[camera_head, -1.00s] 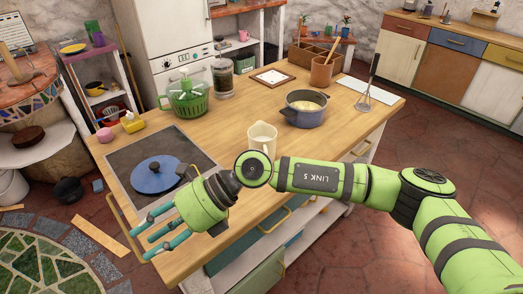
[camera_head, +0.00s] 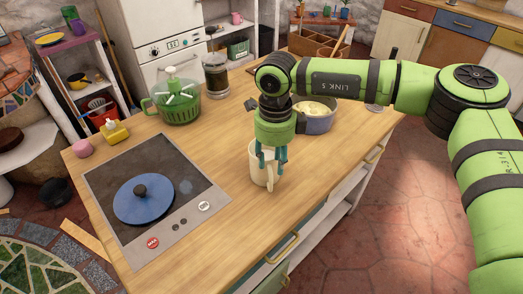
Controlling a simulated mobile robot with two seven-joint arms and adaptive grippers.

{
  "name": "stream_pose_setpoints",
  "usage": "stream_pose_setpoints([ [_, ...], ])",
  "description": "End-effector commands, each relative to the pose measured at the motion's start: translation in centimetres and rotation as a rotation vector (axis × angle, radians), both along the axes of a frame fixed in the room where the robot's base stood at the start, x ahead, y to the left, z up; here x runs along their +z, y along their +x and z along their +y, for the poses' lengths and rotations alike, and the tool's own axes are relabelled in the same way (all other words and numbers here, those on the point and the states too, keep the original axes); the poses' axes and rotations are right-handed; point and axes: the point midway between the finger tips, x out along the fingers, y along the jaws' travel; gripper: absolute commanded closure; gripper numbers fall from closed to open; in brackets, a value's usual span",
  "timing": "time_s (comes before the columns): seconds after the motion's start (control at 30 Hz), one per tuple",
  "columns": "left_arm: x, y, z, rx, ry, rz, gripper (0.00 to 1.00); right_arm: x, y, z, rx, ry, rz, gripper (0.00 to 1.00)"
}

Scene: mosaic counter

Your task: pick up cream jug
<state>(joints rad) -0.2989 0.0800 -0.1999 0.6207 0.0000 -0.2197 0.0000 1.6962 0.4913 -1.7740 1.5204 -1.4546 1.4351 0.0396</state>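The cream jug (camera_head: 258,174) is a cream-coloured cup with a handle at its front. It appears upright on the wooden counter, right of the black hob. My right gripper (camera_head: 271,160) points straight down over it, with teal fingers at the jug's upper part, overlapping its rim. The gripper body and fingers hide much of the rim, so I cannot tell whether the fingers press on it. My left gripper is not in view.
A blue-grey pot (camera_head: 318,122) stands behind my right arm. A blue lid (camera_head: 144,203) lies on the hob (camera_head: 185,205). A green salad spinner (camera_head: 176,101) and a dark jar (camera_head: 216,76) stand farther back. The counter (camera_head: 225,150) left of the jug is clear.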

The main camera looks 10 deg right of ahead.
Motion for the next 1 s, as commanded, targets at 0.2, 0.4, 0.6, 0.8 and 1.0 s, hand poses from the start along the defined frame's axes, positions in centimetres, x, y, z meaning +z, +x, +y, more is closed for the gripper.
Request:
stream_pose_setpoints([
  [0.2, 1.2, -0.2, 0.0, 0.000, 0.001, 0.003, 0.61, -1.4, -0.1, 0.1, 0.002, -0.001, 0.004, 0.61],
  [0.4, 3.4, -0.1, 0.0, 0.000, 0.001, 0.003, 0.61, -3.7, -0.4, 0.5, 0.003, 0.000, 0.006, 0.61],
  [0.6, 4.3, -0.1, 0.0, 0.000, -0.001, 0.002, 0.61, -6.6, -0.4, 0.6, 0.000, 0.002, 0.002, 0.61],
  [0.8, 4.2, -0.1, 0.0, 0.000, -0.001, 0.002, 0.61, -7.1, -0.4, 0.6, 0.001, 0.002, 0.001, 0.61],
  [1.0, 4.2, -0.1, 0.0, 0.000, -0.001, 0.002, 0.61, -7.1, -0.4, 0.6, 0.001, 0.002, 0.001, 1.00],
])
